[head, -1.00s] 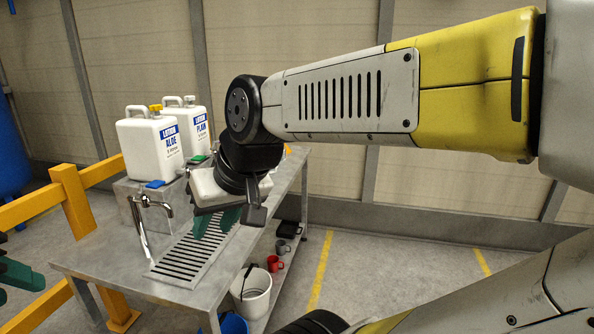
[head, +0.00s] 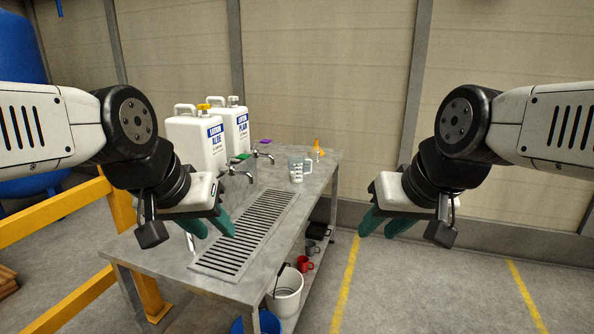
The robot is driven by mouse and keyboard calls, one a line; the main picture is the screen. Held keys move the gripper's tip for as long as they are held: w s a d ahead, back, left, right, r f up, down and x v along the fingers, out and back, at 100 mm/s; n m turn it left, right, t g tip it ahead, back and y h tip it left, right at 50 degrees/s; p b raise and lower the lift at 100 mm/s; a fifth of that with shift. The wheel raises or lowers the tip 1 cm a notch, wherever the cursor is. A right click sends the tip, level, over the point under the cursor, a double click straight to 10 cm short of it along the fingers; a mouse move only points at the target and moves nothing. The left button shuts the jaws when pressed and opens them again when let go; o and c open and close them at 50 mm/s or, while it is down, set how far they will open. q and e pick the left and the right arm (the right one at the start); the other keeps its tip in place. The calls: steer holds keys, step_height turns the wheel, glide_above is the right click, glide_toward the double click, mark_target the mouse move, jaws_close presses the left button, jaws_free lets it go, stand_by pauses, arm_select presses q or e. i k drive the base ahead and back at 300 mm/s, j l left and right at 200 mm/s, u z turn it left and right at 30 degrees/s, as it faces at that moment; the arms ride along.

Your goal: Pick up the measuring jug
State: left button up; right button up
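The measuring jug (head: 296,170) is clear with markings and a handle on its right. It stands upright on the metal table, beyond the far end of the drain grate. My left gripper (head: 211,228) hangs over the near left part of the table, its green fingers apart and nothing between them. My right gripper (head: 386,224) is in the air to the right of the table, its green fingers also apart and empty. Both grippers are clear of the jug.
Two white lotion containers (head: 196,143) with taps (head: 237,173) stand at the table's left. An orange-topped bottle (head: 316,151) is behind the jug. A drain grate (head: 247,232) lies on the table (head: 150,262). A white bucket (head: 287,290) and mugs are below. Yellow rails (head: 55,208) stand left.

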mark_target(296, 162)
steer(key=k, duration=0.25)
steer(key=k+u, duration=0.2)
steer(key=u, duration=0.3)
steer(key=k+j+u, duration=0.1)
steer(key=u, duration=0.35)
steer(key=i+l, duration=0.2)
steer(key=l, duration=0.15)
steer(key=i+l+u, duration=0.1)
steer(key=l, duration=0.2)
steer(key=i+l, duration=0.2)
steer(key=l, duration=0.15)
steer(key=i+l, duration=0.2)
steer(key=l, duration=0.15)
steer(key=i+l+u, duration=0.1)
steer(key=l, duration=0.2)
steer(key=i+l, duration=0.2)
steer(key=l, duration=0.2)
steer(key=i+l, duration=0.2)
steer(key=l, duration=0.2)
steer(key=i+l, duration=0.2)
steer(key=l, duration=0.2)
steer(key=i+l, duration=0.2)
steer(key=l, duration=0.2)
steer(key=i+l, duration=0.2)
steer(key=l, duration=0.2)
steer(key=i+l, duration=0.2)
steer(key=l, duration=0.2)
steer(key=i+l, duration=0.2)
steer(key=l, duration=0.2)
